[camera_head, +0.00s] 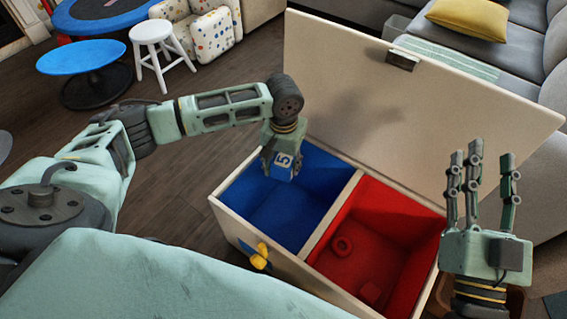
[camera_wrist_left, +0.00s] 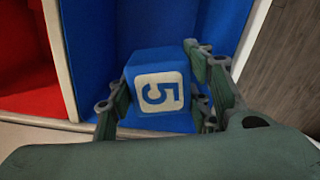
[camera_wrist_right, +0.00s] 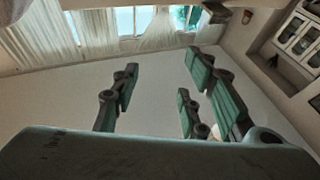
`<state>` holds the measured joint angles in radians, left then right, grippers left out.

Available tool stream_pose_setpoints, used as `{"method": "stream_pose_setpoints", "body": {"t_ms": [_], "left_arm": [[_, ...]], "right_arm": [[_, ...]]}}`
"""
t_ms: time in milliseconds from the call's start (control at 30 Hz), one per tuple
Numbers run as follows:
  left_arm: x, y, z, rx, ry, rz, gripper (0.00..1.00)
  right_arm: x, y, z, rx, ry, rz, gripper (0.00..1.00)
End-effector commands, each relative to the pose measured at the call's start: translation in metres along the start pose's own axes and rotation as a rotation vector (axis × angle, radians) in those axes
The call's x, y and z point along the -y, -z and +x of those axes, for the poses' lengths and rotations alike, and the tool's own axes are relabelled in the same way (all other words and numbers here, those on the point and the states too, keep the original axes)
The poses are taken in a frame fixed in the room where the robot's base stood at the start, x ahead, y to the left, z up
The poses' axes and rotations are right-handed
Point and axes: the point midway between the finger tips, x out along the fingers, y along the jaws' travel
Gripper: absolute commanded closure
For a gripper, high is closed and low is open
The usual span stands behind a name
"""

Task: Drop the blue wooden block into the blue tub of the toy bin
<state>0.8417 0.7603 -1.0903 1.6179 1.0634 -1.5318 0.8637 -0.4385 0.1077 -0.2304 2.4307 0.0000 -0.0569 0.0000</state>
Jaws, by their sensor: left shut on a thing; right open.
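The blue wooden block (camera_head: 284,163), with a white face and a blue 5, is held in my left gripper (camera_head: 280,160) over the blue tub (camera_head: 285,212) of the toy bin (camera_head: 330,238). In the left wrist view the block (camera_wrist_left: 158,90) sits between the fingers with the blue tub behind it. The block seems near the tub's back edge in the head view; its exact height above the rim is hard to tell. My right gripper (camera_head: 483,188) points up, open and empty, at the right of the bin. In the right wrist view its fingers (camera_wrist_right: 165,100) hold nothing.
A yellow and blue thing (camera_head: 260,256) is on the bin's front. A white stool (camera_head: 152,35) and blue round table (camera_head: 82,58) stand behind.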

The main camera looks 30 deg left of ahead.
Motion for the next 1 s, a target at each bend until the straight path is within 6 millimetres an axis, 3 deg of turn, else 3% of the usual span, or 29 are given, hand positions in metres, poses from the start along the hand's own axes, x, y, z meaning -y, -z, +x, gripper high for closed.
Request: {"method": "stream_pose_setpoints", "body": {"t_ms": [400, 800, 833, 1000], "left_arm": [[0.000, 0.000, 0.006, -0.001, 0.000, 0.000, 0.81], [0.000, 0.000, 0.006, -0.001, 0.000, 0.000, 0.81], [0.000, 0.000, 0.006, -0.001, 0.000, 0.000, 0.52], [0.000, 0.000, 0.007, -0.001, 0.000, 0.000, 0.37]], "right_arm": [[0.006, 0.047, -0.006, -0.245, 0.012, 0.010, 0.59], [0.006, 0.053, -0.007, -0.273, 0.013, 0.011, 0.59], [0.006, 0.053, -0.007, -0.273, 0.013, 0.011, 0.59], [0.006, 0.053, -0.007, -0.272, 0.013, 0.011, 0.59]]}}
